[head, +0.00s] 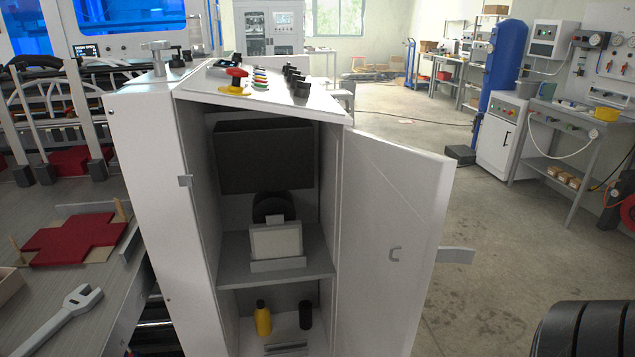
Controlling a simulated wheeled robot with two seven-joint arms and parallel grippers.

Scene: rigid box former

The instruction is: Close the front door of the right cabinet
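The right cabinet (160,190) is white and stands upright in the middle of the head view, with its front open. Its front door (395,250) is swung wide out to the right, hinged on the cabinet's right side. A grey handle-like piece (455,256) sticks out past the door's free edge. Neither of my grippers is in view.
Inside the cabinet are a black box (264,156), a shelf (240,262), a yellow bottle (263,319) and a black bottle (305,315). A workbench with a wrench (67,318) and red cross-shaped sheet (75,240) stands left. Open floor (490,290) lies right of the door.

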